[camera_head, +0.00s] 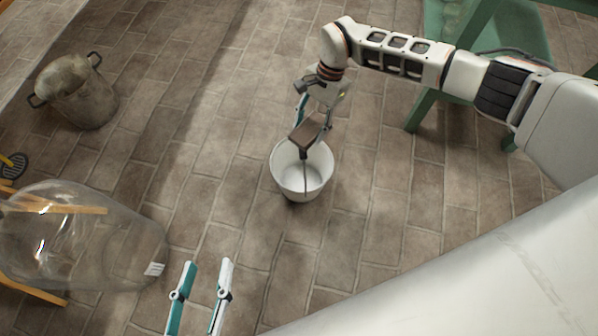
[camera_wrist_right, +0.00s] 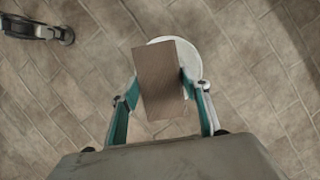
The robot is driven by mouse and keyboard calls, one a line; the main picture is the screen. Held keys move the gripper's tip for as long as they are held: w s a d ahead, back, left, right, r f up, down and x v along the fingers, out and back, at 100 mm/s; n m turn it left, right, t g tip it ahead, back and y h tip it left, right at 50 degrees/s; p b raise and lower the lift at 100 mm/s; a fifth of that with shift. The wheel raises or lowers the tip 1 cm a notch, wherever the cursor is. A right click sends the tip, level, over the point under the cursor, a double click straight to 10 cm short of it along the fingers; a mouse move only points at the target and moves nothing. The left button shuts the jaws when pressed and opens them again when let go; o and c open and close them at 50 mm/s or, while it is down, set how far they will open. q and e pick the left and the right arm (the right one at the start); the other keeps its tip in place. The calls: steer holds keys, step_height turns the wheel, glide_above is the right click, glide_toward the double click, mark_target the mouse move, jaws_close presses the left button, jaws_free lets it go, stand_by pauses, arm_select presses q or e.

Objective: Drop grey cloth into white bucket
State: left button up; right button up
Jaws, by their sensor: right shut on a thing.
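My right gripper (camera_head: 313,122) is shut on a grey-brown, block-shaped thing (camera_head: 304,136); I see no soft folds that would mark it as cloth. A thin dark part hangs below it. In the right wrist view, the thing (camera_wrist_right: 160,75) sits between the teal fingers (camera_wrist_right: 160,88) and looks flat-faced. The white bucket (camera_head: 303,190) stands upright on the floor below the held thing. Its visible inside looks white, partly hidden by that thing. The bucket (camera_wrist_right: 193,62) also shows behind it in the wrist view. My left gripper (camera_head: 206,280) is open and empty at the bottom.
A large clear glass vessel (camera_head: 90,240) lies at the left among yellow wooden bars (camera_head: 50,207). A metal pot (camera_head: 88,100) with two handles stands at the upper left. Green furniture (camera_head: 440,70) stands at the upper right. The tiled floor around the bucket is clear.

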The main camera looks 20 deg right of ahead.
steer(key=shift+f, duration=0.8)
arm_select(q)
steer(key=shift+s+d+n, duration=0.1)
steer(key=shift+d+n, duration=0.4)
steer(key=shift+d, duration=0.05)
steer(key=shift+r, duration=0.15)
arm_select(e)
steer(key=o, duration=1.6)
steer(key=shift+c, duration=0.2)
steer(key=shift+w+r, duration=0.1)
steer(key=v, duration=1.1)
steer(key=shift+d+r, duration=0.1)
steer(key=shift+r, duration=0.3)
